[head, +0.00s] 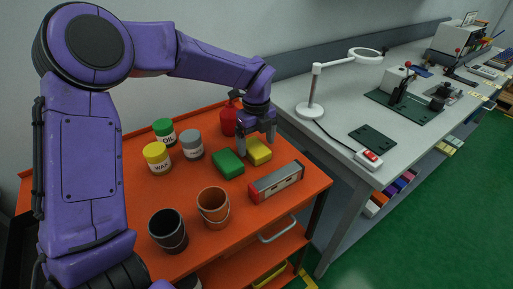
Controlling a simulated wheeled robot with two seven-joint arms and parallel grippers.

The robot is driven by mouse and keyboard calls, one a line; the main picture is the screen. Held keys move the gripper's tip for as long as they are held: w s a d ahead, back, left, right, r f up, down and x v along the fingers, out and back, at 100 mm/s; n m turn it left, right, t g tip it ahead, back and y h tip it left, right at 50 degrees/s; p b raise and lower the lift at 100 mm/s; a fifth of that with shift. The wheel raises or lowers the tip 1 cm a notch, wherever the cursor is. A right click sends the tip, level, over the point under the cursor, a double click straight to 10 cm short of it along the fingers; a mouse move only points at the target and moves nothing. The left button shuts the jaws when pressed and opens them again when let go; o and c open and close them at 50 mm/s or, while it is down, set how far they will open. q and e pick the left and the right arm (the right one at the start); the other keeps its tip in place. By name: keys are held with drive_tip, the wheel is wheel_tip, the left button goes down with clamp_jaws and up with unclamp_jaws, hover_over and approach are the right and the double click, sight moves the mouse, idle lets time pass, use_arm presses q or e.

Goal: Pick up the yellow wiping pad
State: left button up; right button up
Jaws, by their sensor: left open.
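The yellow wiping pad (259,152) lies on the orange cart top (240,226), just right of a green pad (228,165). My left gripper (256,145) comes down from above at the yellow pad. Its fingers point downward and are apart, one on the left of the pad and one on its far right side. The fingers cover part of the pad's upper edge, and I cannot tell whether they touch it. My right gripper is not in view.
Close by stand a red container (228,122), a grey can (192,145), a yellow-lidded WAX can (157,158) and a green-lidded OIL can (164,131). In front are a black bucket (168,232), a copper bucket (213,207) and a red-grey box (276,184). A grey bench (325,112) adjoins right.

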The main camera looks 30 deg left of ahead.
use_arm(q)
drive_tip(key=shift+f, duration=0.7)
drive_tip(key=shift+s+a+f, duration=0.2)
drive_tip(key=shift+f, duration=0.15)
drive_tip(key=shift+w+d, duration=0.1)
drive_tip(key=c, duration=1)
drive_tip(key=shift+r, duration=0.1)
wheel_tip(320, 180, up, 3)
drive_tip(key=shift+f, duration=0.15)
drive_tip(key=s+d+r, duration=0.1)
drive_tip(key=r, duration=0.1)
drive_tip(key=s+d+r+b, duration=0.1)
drive_tip(key=s+r, duration=0.1)
drive_tip(key=s+d+r+b, duration=0.1)
drive_tip(key=r, duration=0.1)
drive_tip(key=shift+s+r, duration=0.2)
drive_tip(key=shift+r, duration=0.05)
drive_tip(key=shift+s+d+r+p, duration=0.6)
drive_tip(key=shift+s+d, duration=0.2)
drive_tip(key=shift+s, duration=0.4)
drive_tip(key=shift+s+d+r+p, duration=0.5)
drive_tip(key=shift+s+d+r, duration=0.2)
drive_tip(key=shift+s, duration=0.55)
drive_tip(key=shift+s+d+r+p, duration=0.55)
drive_tip(key=shift+s+d, duration=0.3)
drive_tip(key=shift+s, duration=0.35)
